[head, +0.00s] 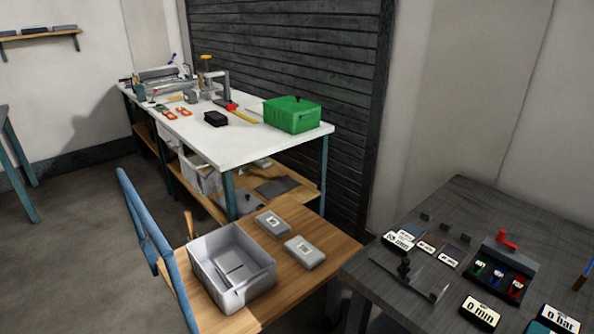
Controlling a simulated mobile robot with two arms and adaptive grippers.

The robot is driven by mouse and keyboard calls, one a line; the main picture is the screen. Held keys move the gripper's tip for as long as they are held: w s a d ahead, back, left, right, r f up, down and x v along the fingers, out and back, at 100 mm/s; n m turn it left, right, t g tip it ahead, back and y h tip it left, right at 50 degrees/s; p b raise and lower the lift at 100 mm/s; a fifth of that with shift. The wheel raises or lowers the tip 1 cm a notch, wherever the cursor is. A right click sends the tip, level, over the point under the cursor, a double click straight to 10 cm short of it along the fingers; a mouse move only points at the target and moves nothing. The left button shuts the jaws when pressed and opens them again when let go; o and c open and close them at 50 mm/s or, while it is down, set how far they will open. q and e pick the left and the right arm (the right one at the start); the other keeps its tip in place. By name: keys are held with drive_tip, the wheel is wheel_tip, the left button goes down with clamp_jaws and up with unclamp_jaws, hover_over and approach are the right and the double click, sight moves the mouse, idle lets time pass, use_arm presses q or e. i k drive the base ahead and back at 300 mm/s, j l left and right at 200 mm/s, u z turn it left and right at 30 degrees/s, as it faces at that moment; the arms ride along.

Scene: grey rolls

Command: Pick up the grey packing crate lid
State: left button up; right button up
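A light grey open crate (268,283) stands on a wooden surface at the bottom centre of the head view. A small grey flat piece shows inside it, and I cannot tell what it is. No lid lies on the crate. A flat dark grey panel (277,187) lies on the lower wooden shelf under the white bench. Another flat grey piece (240,203) lies to its left, partly behind the bench leg. I cannot tell whether either is the lid. Neither of my grippers is in view.
Two small labelled grey boxes (272,224) (305,252) sit beside the crate. A blue frame (150,240) rises left of it. The white bench (200,135) holds a green box (292,114) and tools. A dark table (390,290) with labelled parts stands right. The floor at left is clear.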

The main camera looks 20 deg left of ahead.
sight(246, 202)
drive_tip(key=u, duration=1.15)
